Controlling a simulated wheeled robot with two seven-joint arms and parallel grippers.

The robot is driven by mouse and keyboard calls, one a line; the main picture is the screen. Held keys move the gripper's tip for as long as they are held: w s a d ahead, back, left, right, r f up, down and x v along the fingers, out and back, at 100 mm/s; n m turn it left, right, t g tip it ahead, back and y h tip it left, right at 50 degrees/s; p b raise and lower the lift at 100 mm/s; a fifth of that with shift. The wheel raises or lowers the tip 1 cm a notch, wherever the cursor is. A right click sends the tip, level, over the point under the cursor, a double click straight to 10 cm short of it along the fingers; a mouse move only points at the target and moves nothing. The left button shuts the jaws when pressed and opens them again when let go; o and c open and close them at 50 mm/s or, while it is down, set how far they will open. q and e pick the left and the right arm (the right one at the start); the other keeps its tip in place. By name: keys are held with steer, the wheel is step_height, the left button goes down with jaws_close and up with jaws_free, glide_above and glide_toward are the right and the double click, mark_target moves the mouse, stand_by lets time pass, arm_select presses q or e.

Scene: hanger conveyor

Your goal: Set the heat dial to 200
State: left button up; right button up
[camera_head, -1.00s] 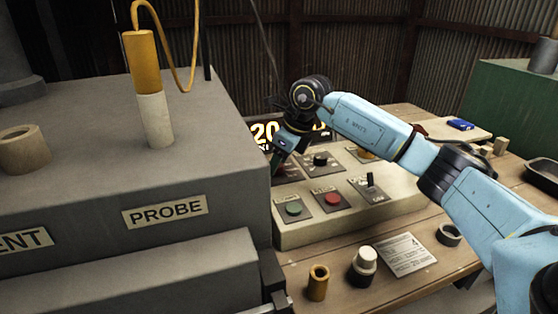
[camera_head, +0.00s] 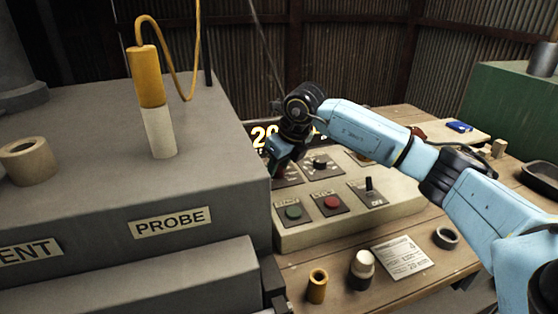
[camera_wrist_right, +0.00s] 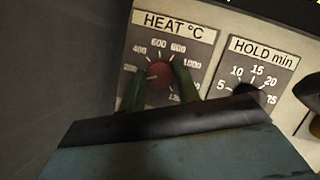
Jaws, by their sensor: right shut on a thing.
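The red heat dial (camera_wrist_right: 160,75) sits under the HEAT °C label in the right wrist view, with a printed scale around it. My right gripper (camera_wrist_right: 160,88) is shut on the dial, one greenish finger on each side. A pale mark shows on the dial's left side; I cannot read its exact setting. In the head view my right gripper (camera_head: 274,172) is at the back left of the control panel (camera_head: 345,222), and the dial is hidden behind it. My left gripper is not in view.
The HOLD min dial (camera_wrist_right: 247,90) is just right of the heat dial. A green button (camera_head: 293,212), a red button (camera_head: 331,202) and a black switch (camera_head: 369,184) are on the panel's front. The grey PROBE housing (camera_head: 130,190) stands close on the left.

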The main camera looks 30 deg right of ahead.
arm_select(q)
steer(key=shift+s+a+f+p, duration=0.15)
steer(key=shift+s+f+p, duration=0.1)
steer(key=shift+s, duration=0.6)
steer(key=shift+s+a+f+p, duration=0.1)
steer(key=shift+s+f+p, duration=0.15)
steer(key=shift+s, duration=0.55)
arm_select(e)
steer(key=shift+a+m+h, duration=0.1)
steer(key=shift+m+h, duration=0.6)
steer(key=shift+m, duration=1.2)
steer(key=o, duration=1)
steer(key=shift+c, duration=0.2)
steer(key=shift+r, duration=0.1)
